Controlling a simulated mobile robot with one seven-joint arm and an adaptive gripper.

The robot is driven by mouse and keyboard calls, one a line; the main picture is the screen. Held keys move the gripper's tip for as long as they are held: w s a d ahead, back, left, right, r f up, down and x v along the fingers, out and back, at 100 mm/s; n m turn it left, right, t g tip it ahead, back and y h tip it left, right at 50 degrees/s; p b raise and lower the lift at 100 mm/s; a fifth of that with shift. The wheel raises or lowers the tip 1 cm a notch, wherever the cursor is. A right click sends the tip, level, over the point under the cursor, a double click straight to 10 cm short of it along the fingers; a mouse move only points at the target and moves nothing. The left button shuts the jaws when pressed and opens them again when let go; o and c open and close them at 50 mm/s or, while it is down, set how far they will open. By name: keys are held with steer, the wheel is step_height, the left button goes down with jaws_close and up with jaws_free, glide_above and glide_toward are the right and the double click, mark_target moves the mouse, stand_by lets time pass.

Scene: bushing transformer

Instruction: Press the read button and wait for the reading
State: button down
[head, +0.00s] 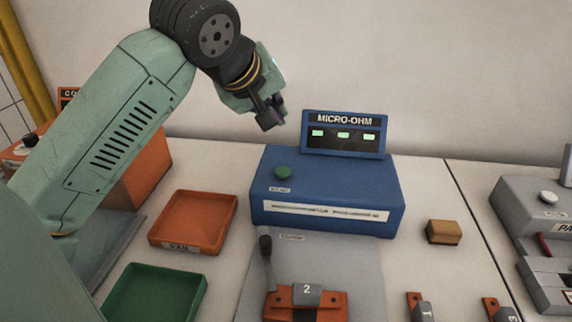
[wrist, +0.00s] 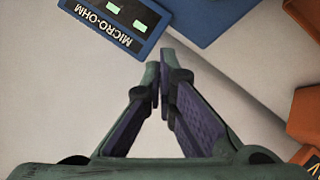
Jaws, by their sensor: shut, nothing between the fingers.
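The blue micro-ohm meter (head: 330,190) stands on the bench near the back wall. Its green round read button (head: 283,172) is on the top left, above a small label. Its raised display (head: 343,135) is dark with three lit green patches, too small to read. My gripper (head: 270,120) is shut and empty, in the air above and slightly left of the button, apart from it. In the wrist view my gripper's fingertips (wrist: 164,72) meet, with part of the display (wrist: 122,22) beyond them. The button does not show there.
An orange tray (head: 193,222) and a green tray (head: 155,292) lie left of the meter. A clamp fixture holding a piece marked 2 (head: 307,293) is in front. A brown block (head: 444,232) and a grey device (head: 540,205) are at right. An orange box (head: 150,170) stands behind my arm.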

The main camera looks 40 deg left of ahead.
steer(key=b, duration=0.2)
glide_above(279, 170)
step_height(279, 170, down, 8)
steer(key=shift+r, duration=0.2)
steer(key=shift+f+b, duration=0.6)
steer(key=shift+f, duration=0.05)
steer(key=shift+f, duration=0.1)
stand_by(1.0)
steer(key=shift+f+b, duration=0.3)
steer(key=shift+b, duration=0.5)
steer(key=shift+f+b, duration=0.5)
steer(key=shift+b, duration=0.15)
stand_by(0.4)
steer(key=shift+r, duration=0.15)
steer(key=shift+r+p, duration=0.35)
steer(key=shift+r, duration=0.45)
